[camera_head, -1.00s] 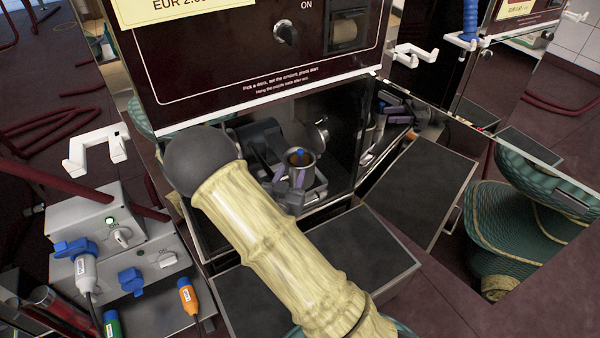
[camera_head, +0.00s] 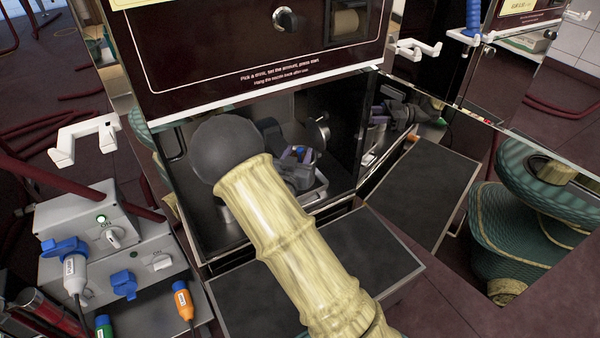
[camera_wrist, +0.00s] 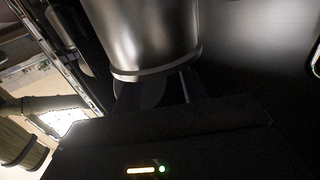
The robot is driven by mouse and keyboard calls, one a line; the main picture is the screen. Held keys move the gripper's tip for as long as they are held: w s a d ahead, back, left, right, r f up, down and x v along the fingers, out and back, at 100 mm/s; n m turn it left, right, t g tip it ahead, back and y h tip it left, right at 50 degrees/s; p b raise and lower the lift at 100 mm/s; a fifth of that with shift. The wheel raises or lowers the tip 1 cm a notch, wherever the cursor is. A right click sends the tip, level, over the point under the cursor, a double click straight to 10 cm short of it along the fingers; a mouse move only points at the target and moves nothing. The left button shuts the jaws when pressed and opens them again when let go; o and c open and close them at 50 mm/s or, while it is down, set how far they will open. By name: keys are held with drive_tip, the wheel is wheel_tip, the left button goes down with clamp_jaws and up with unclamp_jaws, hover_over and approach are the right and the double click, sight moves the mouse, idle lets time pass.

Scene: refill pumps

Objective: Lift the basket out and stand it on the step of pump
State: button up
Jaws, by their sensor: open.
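A dark flat step (camera_head: 365,250) juts out in front of the compartment.
A grey socket box with blue plugs (camera_head: 85,240) stands at the left. White hooks (camera_head: 85,140) stick out from the pump's sides. The compartment walls and top edge are close around my arm. The step's top is clear.

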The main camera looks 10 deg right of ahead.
drive_tip(key=shift+x, duration=1.2)
drive_tip(key=c, duration=0.8)
